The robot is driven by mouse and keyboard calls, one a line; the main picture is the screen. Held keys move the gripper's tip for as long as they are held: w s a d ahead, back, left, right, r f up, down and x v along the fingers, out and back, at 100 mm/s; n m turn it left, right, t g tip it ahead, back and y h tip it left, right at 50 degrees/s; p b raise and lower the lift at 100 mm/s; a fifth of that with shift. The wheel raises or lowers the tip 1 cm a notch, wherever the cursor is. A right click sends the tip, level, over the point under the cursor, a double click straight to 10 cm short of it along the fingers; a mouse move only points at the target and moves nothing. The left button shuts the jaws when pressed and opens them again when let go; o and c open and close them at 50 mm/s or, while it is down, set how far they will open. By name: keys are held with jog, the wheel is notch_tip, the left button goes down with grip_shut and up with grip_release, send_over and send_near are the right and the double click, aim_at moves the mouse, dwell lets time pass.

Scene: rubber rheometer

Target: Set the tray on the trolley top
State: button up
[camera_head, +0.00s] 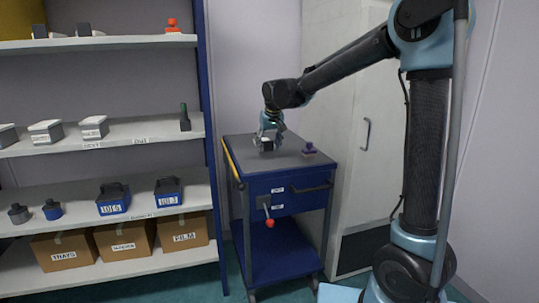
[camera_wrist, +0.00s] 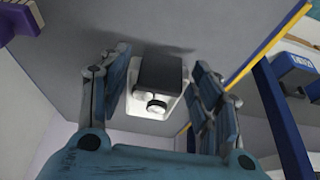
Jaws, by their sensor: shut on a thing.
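The trolley (camera_head: 285,188) is blue with a dark grey top (camera_head: 248,152), which fills much of the wrist view (camera_wrist: 225,25). My gripper (camera_head: 268,130) points down over the back middle of this top. In the wrist view my gripper (camera_wrist: 158,62) has a finger on either side of a small white tray (camera_wrist: 136,108) and is shut on it. A dark grey block (camera_wrist: 160,68) and a pale round piece (camera_wrist: 156,104) show on the tray. In the head view the tray (camera_head: 266,144) is partly hidden by the fingers. I cannot tell whether it touches the top.
A small purple object (camera_head: 309,149) stands on the trolley top, right of my gripper. A lever with a red knob (camera_head: 270,223) sticks out of the trolley front. Shelves (camera_head: 110,135) with boxes and containers stand at left. The front of the top is clear.

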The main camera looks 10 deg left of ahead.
aim_at(269, 150)
jog(key=shift+f, duration=2.15)
jog(key=shift+f, duration=0.1)
jog(key=o, duration=1.2)
jog(key=shift+c, duration=0.2)
jog(key=v, duration=1.2)
jog(key=s+d+f+m+h, duration=0.1)
jog(key=s+d+f+m, duration=0.3)
jog(key=d, duration=1)
jog(key=s+d+f+n, duration=0.15)
jog(key=s+d, duration=0.35)
jog(key=d, duration=1)
jog(key=s+d+f+m, duration=0.1)
jog(key=s+d+f, duration=0.6)
jog(key=s, duration=0.2)
jog(key=s+d+f+m+g+h, duration=0.1)
jog(key=s+d+f+m, duration=0.1)
jog(key=s+d+f, duration=0.5)
jog(key=s+f, duration=0.1)
jog(key=s, duration=0.1)
jog(key=shift+s+d+f+g, duration=0.25)
jog(key=shift+g, duration=0.05)
